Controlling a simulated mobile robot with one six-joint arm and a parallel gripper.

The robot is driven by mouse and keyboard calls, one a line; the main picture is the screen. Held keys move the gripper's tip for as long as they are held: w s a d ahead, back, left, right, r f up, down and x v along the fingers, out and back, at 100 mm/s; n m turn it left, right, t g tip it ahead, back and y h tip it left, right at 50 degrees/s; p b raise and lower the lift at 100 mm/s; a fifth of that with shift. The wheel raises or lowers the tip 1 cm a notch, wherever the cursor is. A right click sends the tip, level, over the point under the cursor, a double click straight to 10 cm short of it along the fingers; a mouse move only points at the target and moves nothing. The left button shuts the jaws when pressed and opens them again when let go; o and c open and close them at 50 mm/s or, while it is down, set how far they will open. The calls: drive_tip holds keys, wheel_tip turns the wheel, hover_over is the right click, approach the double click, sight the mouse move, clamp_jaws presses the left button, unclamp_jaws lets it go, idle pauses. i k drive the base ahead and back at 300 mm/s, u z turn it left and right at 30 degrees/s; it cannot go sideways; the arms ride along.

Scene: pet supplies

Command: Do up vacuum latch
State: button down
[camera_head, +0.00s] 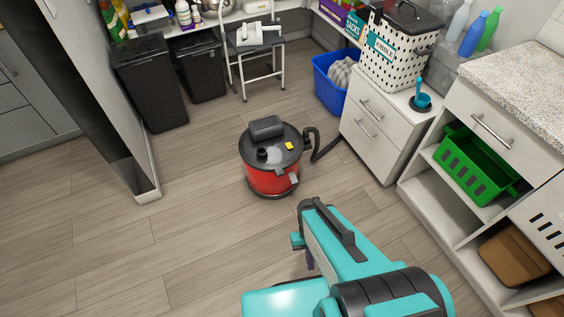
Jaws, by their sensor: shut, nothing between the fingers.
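The vacuum (270,179) is a red canister with a dark grey lid (285,150). It stands upright on the wooden floor near the middle of the view. My teal and dark grey arm fills the lower middle, in front of the vacuum. My gripper's fingers cannot be made out; the arm hides them.
Open shelves with a green basket (463,170) stand on the right. Black bins (150,85) stand back left. The floor left of the vacuum is clear.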

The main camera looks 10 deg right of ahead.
sight(293, 177)
drive_tip(key=u, duration=0.15)
drive_tip(key=i, duration=0.9)
drive_tip(key=u, duration=0.4)
drive_tip(key=k, duration=0.1)
drive_tip(key=z, duration=2.05)
